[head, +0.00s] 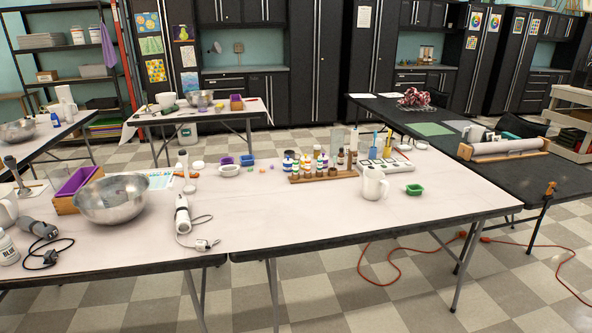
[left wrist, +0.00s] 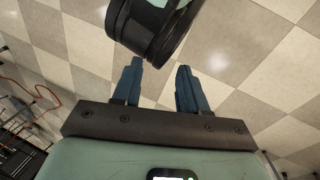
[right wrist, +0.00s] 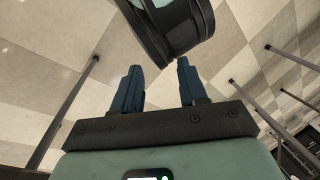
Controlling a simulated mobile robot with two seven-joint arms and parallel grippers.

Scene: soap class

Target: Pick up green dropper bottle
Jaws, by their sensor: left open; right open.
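A wooden rack (head: 322,177) on the near table holds a row of small dropper bottles with coloured bands. One bottle (head: 322,165) near the middle of the row seems to have a green band, but it is too small for me to be sure. My left gripper (left wrist: 159,66) is open and empty in the left wrist view, with tiled floor behind its fingers. My right gripper (right wrist: 160,66) is open and empty in the right wrist view, also over floor. Neither gripper shows in the head view, so both are away from the rack.
On the near table (head: 330,225), a white pitcher (head: 374,184) stands just right of the rack, near a green dish (head: 414,190). A white stick blender (head: 182,214) and a steel bowl (head: 113,200) are at left. The table front before the rack is clear. An orange cord (head: 392,276) lies on the floor.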

